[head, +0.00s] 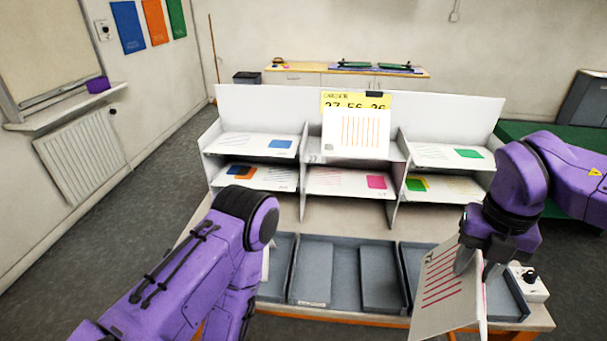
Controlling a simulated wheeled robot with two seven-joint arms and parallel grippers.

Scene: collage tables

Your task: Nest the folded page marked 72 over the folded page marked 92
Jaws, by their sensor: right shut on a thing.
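My right gripper (477,268) is shut on a folded page with red lines (440,300), held tilted above the right end of the trays. Its two leaves spread apart towards the bottom. Another page with orange lines (357,131) stands at the top middle of the white rack. I cannot read 72 or 92 on any page, so I cannot tell which is which. My left arm comes in from the left and bends down; its gripper is out of view. A sliver of something pale (265,264) shows beside that arm, mostly hidden.
A white rack (262,105) has several compartments holding sheets with coloured squares. Grey trays (318,270) line the table front, some with grey blocks. A yellow sign (342,100) is partly covered by the orange-lined page. A white box with a black knob (530,278) sits at right.

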